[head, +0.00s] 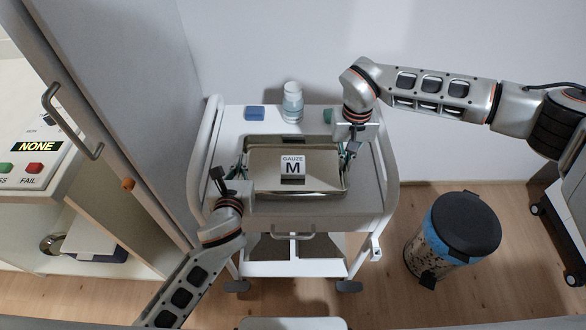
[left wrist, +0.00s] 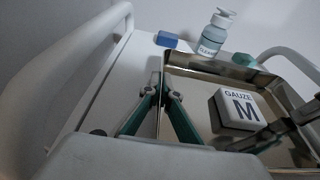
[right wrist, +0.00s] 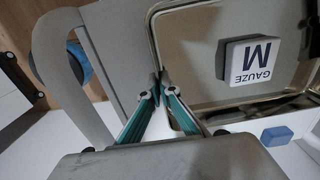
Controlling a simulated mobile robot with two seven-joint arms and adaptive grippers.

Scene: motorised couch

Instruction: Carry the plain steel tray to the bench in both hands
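The steel tray (head: 326,177) rests on the white trolley (head: 230,130), with a white block marked GAUZE M (head: 293,172) lying in it. My left gripper (head: 243,163) is at the tray's left rim; in the left wrist view its fingertips (left wrist: 162,82) meet on the rim of the tray (left wrist: 195,78). My right gripper (head: 346,160) is at the right rim; in the right wrist view its fingertips (right wrist: 160,78) close on the tray's rim (right wrist: 185,5). The block also shows in the left wrist view (left wrist: 238,108) and right wrist view (right wrist: 250,61).
A bottle (head: 292,103), blue block (head: 254,113) and green item (head: 328,115) stand behind the tray. A pedal bin (head: 462,230) stands right of the trolley. At left, a handled grey panel (head: 100,80) stands beside a unit with a NONE display (head: 37,147).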

